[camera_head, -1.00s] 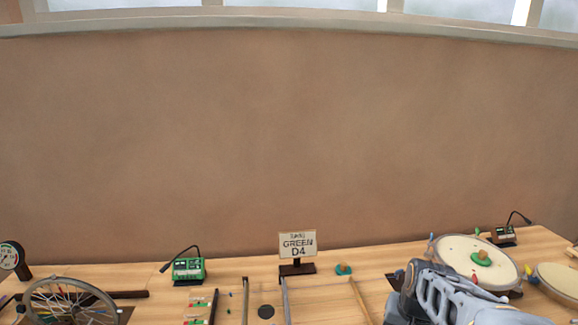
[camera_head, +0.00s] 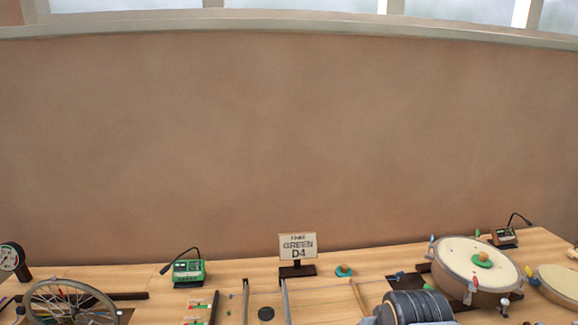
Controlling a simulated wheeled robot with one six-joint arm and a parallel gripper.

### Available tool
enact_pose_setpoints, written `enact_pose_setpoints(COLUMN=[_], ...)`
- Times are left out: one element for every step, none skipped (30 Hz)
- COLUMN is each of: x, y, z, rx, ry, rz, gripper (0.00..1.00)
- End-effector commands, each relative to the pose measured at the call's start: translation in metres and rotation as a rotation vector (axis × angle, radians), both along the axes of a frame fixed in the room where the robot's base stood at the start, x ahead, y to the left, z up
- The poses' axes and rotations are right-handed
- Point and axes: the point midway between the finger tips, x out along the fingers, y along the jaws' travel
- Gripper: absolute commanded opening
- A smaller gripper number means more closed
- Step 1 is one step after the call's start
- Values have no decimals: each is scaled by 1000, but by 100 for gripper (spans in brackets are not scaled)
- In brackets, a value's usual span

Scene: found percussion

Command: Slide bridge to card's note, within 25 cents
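The card (camera_head: 298,247) stands upright on a dark base at the back middle of the table and reads "GREEN D4" under a small blurred line. A green box with a gooseneck (camera_head: 188,271) stands to its left, its display too small to read. Thin rails or strings (camera_head: 286,300) run toward me at the bottom edge. I cannot pick out the bridge for sure. A dark ribbed part of my arm shows at the bottom right of middle. My gripper is outside the view.
A drum (camera_head: 456,261) with a green knob stands at the right, with another drum (camera_head: 562,281) beside it. A spoked wheel (camera_head: 60,302) and a dial gauge (camera_head: 10,257) are at the left. A teal-based knob (camera_head: 343,271) sits right of the card. The table's back strip is mostly clear.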

Motion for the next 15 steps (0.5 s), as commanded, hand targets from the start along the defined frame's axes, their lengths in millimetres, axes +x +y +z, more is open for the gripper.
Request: enact_pose_setpoints(x=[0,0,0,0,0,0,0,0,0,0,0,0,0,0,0], y=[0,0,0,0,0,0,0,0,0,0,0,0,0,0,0], z=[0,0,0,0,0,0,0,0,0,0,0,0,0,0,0], rx=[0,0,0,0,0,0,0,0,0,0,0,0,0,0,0], ry=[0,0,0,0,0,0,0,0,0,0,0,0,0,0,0], rz=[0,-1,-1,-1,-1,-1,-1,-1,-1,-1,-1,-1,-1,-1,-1], gripper=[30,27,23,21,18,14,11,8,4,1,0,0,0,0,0])
